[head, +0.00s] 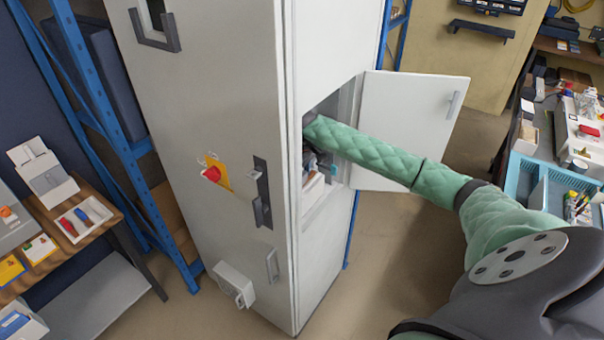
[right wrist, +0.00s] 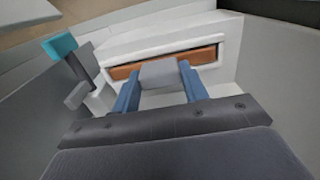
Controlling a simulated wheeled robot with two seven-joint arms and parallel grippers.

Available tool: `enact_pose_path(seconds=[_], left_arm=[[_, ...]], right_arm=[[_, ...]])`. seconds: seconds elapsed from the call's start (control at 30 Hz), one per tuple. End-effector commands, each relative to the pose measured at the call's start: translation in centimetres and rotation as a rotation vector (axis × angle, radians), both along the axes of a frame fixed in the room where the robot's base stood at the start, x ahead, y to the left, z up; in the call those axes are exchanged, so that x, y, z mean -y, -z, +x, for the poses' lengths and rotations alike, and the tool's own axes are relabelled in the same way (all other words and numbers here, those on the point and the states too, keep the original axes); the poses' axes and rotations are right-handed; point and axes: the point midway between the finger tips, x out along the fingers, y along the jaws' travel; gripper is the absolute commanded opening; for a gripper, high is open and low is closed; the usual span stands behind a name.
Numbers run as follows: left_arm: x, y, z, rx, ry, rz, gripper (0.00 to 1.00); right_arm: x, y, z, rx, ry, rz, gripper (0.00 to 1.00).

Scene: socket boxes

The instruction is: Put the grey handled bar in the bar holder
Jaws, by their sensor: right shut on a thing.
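My right arm reaches into the open compartment of the tall white cabinet in the head view, and its gripper is mostly hidden there. In the right wrist view the two blue fingers of my right gripper (right wrist: 158,86) are shut on a grey block (right wrist: 158,73), which looks like the handle of the grey handled bar. The rest of the bar is hidden. Just beyond the block is a white box with a long brown-lined slot (right wrist: 207,56), which looks like the bar holder. I cannot tell whether the bar touches it. My left gripper is not in view.
A grey piece with a teal end (right wrist: 62,48) stands left of the fingers, and grey walls (right wrist: 275,75) close in. Shelves and a workbench flank the cabinet (head: 215,140).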

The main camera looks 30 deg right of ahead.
Motion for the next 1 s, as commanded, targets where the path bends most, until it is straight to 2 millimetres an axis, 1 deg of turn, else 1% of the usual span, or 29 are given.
enact_pose_path(seconds=[0.2,0.23,0.33,0.73,0.87,1.0], left_arm=[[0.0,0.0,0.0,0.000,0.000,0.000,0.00],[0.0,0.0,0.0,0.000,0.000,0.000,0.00],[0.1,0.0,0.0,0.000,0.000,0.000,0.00],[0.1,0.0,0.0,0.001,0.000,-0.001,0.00],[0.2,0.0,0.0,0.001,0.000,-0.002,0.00],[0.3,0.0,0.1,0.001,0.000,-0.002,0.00]], right_arm=[[0.0,0.1,0.0,0.000,0.000,0.000,0.23],[0.0,0.1,0.0,0.000,0.000,0.000,0.49],[0.0,0.1,0.0,0.000,0.000,0.000,0.69],[0.1,-0.1,0.1,0.000,0.000,0.000,0.69],[0.5,-0.9,0.3,-0.001,0.002,0.000,0.69],[1.2,-2.4,0.7,0.001,0.004,-0.001,0.69]])
